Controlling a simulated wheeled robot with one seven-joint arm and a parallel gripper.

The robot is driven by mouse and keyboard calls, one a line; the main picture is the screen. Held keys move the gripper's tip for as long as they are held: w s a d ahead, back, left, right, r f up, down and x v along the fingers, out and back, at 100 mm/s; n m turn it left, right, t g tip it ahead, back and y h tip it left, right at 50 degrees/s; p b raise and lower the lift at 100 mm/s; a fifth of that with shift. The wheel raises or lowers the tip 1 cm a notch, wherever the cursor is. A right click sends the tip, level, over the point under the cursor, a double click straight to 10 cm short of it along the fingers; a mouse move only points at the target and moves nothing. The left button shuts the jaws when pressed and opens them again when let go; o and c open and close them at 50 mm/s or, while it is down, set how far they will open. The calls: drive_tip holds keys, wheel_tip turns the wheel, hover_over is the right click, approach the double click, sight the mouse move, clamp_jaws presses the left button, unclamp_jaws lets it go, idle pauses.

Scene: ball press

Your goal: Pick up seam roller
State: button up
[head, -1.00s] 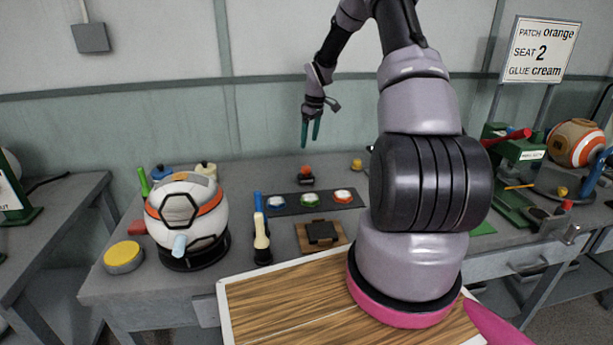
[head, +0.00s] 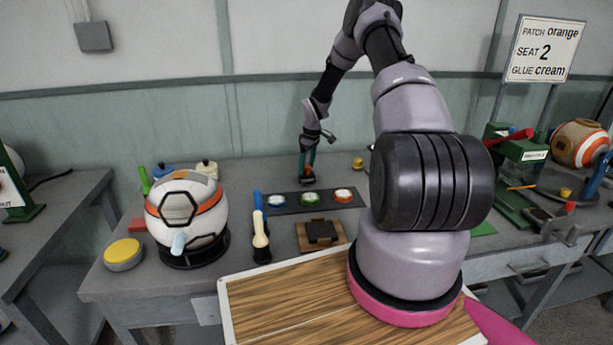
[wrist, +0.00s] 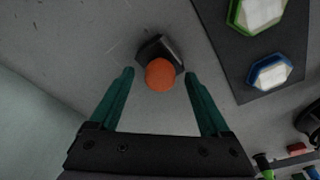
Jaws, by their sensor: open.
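The seam roller appears to be the small tool with a round orange knob (wrist: 160,75) on a dark block, standing on the grey bench near the wall. Its orange part also shows in the head view (head: 308,180), partly hidden by my fingers. My gripper (head: 306,166) points down over it. In the wrist view my gripper (wrist: 159,77) is open, with one green finger on each side of the knob. A gap shows between the knob and each finger. I cannot tell exactly how far down the fingertips reach.
A dark strip (head: 261,209) with blue, green and red-rimmed patches lies just in front. A white-and-orange ball (head: 187,212) sits in a black stand at left. A small yellow item (head: 357,163) is at right.

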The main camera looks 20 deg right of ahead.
sight(307, 166)
drive_tip(key=shift+w+f, duration=0.1)
drive_tip(key=shift+f, duration=0.45)
clamp_jaws()
wheel_tip(307, 166, up, 10)
